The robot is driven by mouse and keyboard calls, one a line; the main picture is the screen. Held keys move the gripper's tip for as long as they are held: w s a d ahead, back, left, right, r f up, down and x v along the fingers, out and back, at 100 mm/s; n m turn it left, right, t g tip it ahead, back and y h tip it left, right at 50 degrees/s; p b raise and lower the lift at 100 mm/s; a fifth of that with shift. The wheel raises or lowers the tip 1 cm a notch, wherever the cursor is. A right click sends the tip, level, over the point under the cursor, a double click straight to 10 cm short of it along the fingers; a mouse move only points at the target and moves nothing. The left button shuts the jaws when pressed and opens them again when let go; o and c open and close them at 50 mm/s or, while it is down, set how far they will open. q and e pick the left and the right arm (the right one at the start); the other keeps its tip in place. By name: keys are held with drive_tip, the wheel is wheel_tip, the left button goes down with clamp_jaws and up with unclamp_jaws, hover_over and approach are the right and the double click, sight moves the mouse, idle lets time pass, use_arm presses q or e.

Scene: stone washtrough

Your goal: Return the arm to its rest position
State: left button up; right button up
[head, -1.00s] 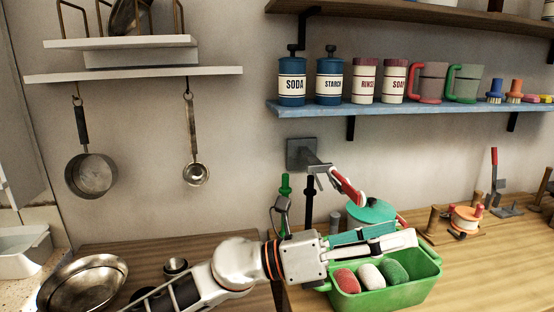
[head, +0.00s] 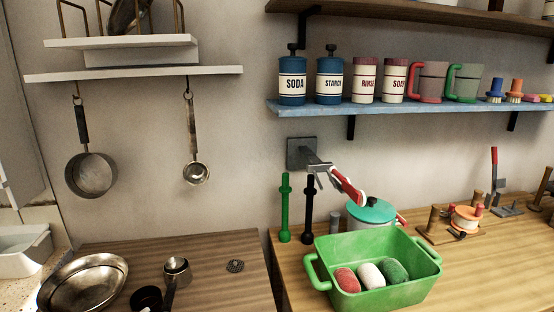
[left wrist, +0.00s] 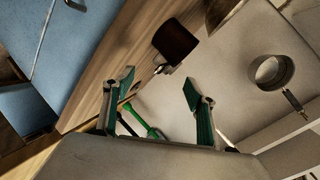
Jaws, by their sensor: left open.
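My left gripper (left wrist: 159,78) shows only in the left wrist view. Its two green-padded fingers are spread apart and there is nothing between the pads. It is out of the head view, and no part of my left arm shows there. My right gripper is in neither view. The green tub (head: 321,263) stands on the right wooden counter in the head view, clear of any gripper. A red, a white and a green rounded piece lie in it.
A wall-mounted clamp (head: 345,186) juts out above a teal-lidded pot (head: 370,213). A green post (head: 285,208) and a black post (head: 309,208) stand beside it. A pan (head: 91,174) and a ladle (head: 195,172) hang at left. The left counter has a metal bowl (head: 82,285).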

use_arm(q)
drive_tip(key=s+a+f+n+g+y, duration=0.1)
drive_tip(key=s+a+f+g, duration=0.2)
drive_tip(key=s+a+f, duration=0.35)
drive_tip(key=s+a+f+n+g+y, duration=0.1)
drive_tip(key=s+a+f+n+g, duration=0.15)
drive_tip(key=s, duration=0.65)
drive_tip(key=d+f+n+t+h+b, duration=0.2)
drive_tip(key=d+f+h, duration=0.5)
drive_tip(key=d+f, duration=0.8)
wheel_tip(320, 180, down, 3)
drive_tip(key=shift+w+d+r+t+b, duration=0.2)
drive_tip(key=shift+w+d+t+b, duration=0.15)
drive_tip(key=shift+t, duration=0.1)
